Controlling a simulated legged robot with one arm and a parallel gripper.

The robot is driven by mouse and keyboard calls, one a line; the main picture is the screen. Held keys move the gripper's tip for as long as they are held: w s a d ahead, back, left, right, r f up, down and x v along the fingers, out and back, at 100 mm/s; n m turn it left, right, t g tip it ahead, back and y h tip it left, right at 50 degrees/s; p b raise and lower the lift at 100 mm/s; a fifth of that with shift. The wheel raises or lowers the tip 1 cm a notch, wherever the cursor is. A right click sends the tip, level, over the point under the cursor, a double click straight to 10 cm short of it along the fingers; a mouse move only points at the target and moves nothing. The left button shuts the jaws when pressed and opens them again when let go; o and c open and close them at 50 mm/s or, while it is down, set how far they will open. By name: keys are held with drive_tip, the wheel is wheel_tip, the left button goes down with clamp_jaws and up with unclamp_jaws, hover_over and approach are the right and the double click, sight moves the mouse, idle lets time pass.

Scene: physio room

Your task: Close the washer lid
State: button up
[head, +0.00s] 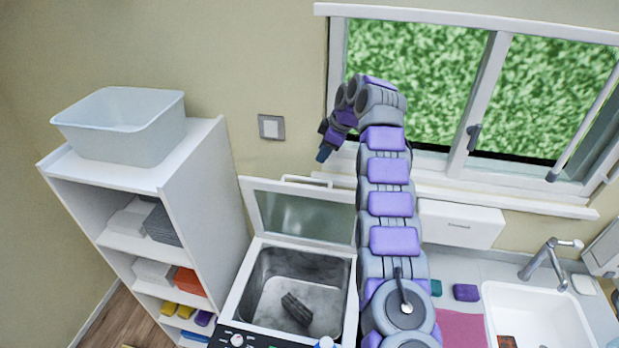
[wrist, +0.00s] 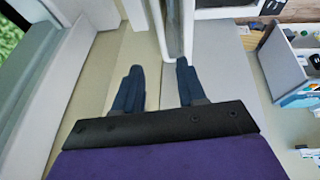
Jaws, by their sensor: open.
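The washer (head: 240,295) is a top-loader at the bottom middle of the head view. Its lid (head: 305,217), a white frame with a greyish see-through panel, stands raised at the back, with a bar handle (head: 305,182) along its top edge. The tub is uncovered, and a dark grey cloth (head: 297,308) lies in it. My gripper (head: 322,152) is above the lid's top edge, pointing down and left, apart from it in the head view. In the wrist view my gripper (wrist: 160,68) has its dark fingers spread, with nothing clearly held between them.
A white shelf unit (head: 190,155) with a pale basin (head: 125,135) on top and folded towels stands left of the washer. A window (head: 415,70) and its sill are behind my arm. A counter with a sink (head: 535,315) and a tap (head: 545,258) is at right.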

sight(309, 179)
drive_tip(key=x, duration=1.2)
drive_tip(key=shift+a+f, duration=0.15)
drive_tip(key=shift+f, duration=0.25)
clamp_jaws()
